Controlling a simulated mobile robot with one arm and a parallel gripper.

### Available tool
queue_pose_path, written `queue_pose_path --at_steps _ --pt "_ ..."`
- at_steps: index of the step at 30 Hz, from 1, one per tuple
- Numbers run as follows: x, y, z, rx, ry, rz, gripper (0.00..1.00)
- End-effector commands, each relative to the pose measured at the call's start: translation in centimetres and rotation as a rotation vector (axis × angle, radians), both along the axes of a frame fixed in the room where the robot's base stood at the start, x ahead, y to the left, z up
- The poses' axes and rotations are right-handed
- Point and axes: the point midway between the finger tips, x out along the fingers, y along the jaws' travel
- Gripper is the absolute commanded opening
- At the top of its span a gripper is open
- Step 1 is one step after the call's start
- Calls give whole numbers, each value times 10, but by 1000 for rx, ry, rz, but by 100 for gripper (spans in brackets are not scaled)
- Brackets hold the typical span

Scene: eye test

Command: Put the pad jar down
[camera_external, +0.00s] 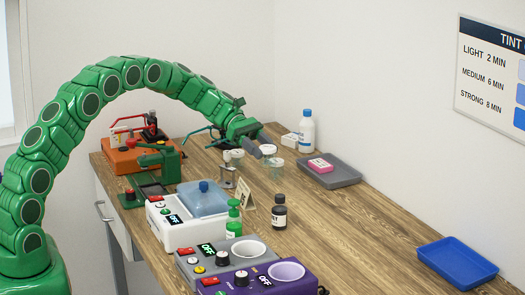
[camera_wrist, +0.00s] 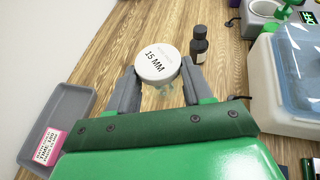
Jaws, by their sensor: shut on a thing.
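The pad jar (camera_wrist: 157,66) has a round white lid marked "15 MM" and a pale, clear body that is partly hidden. In the wrist view it sits between the two grey fingers of my gripper (camera_wrist: 157,87), which is shut on it. In the external view my gripper (camera_external: 262,149) is low over the far middle of the wooden table (camera_external: 335,215). White-lidded jars (camera_external: 276,162) cluster at its fingers there, and I cannot tell for certain which one is held. Whether the held jar touches the table is not clear.
A grey tray (camera_external: 345,180) with a pink box (camera_external: 320,165) lies right of my gripper, with a white bottle (camera_external: 306,131) behind. A dark bottle (camera_external: 280,213) and a green bottle (camera_external: 234,218) stand in front. A blue tray (camera_external: 457,264) is front right. Table between is bare.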

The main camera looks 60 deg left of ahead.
Motion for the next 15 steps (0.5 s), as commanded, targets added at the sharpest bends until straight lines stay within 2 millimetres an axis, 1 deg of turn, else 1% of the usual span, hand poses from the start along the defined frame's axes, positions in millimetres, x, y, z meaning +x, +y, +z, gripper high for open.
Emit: queue_pose_path --at_steps 3,15 --pt "12 1 -5 2 -4 -1 20" --pt "48 4 -21 1 -2 -1 20"
